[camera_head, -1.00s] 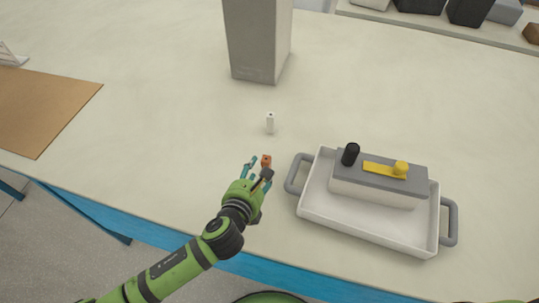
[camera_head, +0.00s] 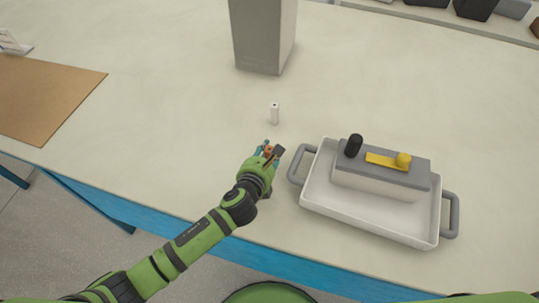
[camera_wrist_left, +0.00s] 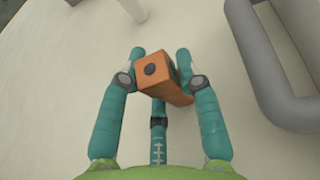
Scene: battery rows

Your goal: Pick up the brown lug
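The brown lug (camera_head: 268,151) is a small orange-brown block standing on the table, left of the white tray. In the left wrist view the lug (camera_wrist_left: 152,71) shows a dark round spot on its near face. My left gripper (camera_head: 271,152) has teal fingers and is around the lug. In the wrist view its two side fingers (camera_wrist_left: 161,54) stand apart on either side of the lug, and the third finger is below it. I cannot tell whether the fingers touch the lug. My right gripper is not in view.
A white tray (camera_head: 312,196) with grey handles stands to the right, holding a grey-topped box (camera_head: 380,187) with black and yellow parts. A small white cylinder (camera_head: 274,114) stands beyond the lug. A tall grey block (camera_head: 262,40) is at the back. A brown mat (camera_head: 45,100) lies left.

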